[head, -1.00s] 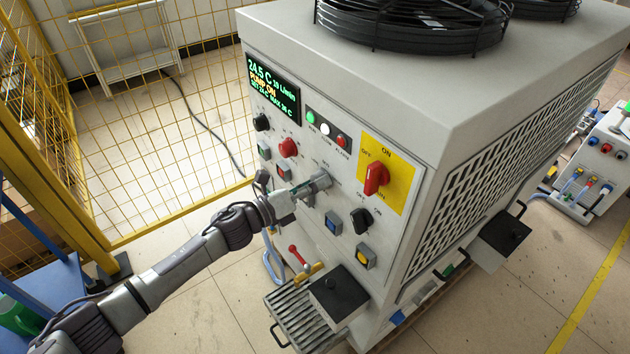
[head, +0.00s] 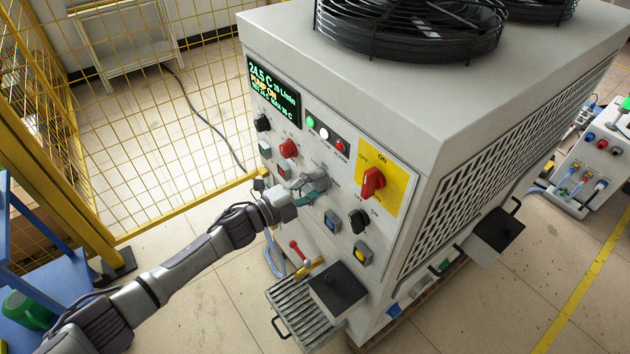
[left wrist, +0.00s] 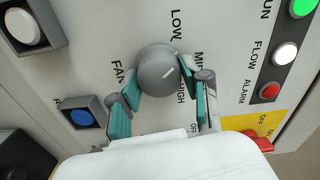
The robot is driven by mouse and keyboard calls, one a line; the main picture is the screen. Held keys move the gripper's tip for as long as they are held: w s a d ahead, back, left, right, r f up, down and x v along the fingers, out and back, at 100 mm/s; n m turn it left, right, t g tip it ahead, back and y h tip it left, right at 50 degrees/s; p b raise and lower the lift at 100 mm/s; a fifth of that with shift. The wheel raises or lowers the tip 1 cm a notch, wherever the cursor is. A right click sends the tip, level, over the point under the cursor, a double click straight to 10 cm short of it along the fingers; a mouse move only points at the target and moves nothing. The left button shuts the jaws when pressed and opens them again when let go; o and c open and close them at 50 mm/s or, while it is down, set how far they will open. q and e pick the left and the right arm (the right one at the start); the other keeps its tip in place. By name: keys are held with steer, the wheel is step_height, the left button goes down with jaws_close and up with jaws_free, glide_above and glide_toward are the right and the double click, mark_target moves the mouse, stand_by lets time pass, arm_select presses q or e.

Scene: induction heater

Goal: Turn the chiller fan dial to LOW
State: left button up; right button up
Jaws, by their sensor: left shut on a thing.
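The chiller fan dial (head: 318,181) is a grey knob on the chiller's front panel. In the left wrist view, the dial (left wrist: 156,67) is ringed by FAN, LOW, MID, HIGH and OFF labels. A short white mark shows on its right part; I cannot tell for sure which label it points to. My left gripper (head: 307,191) reaches the panel from the left. In the left wrist view, my left gripper (left wrist: 159,71) is shut on the dial, with a teal finger on either side. My right gripper is not in view.
A red rotary switch on a yellow plate (head: 398,184), a black knob (head: 359,221) and a blue button (head: 332,221) sit close to the dial. A red knob (head: 288,148) is to its upper left. A yellow mesh fence (head: 150,110) stands to the left.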

arm_select(q)
steer(key=shift+n+p, duration=0.6)
steer(key=shift+n, duration=1.4)
steer(key=o, duration=1.1)
steer(key=shift+o, duration=0.2)
steer(key=shift+a, duration=0.1)
steer(key=v, duration=1.2)
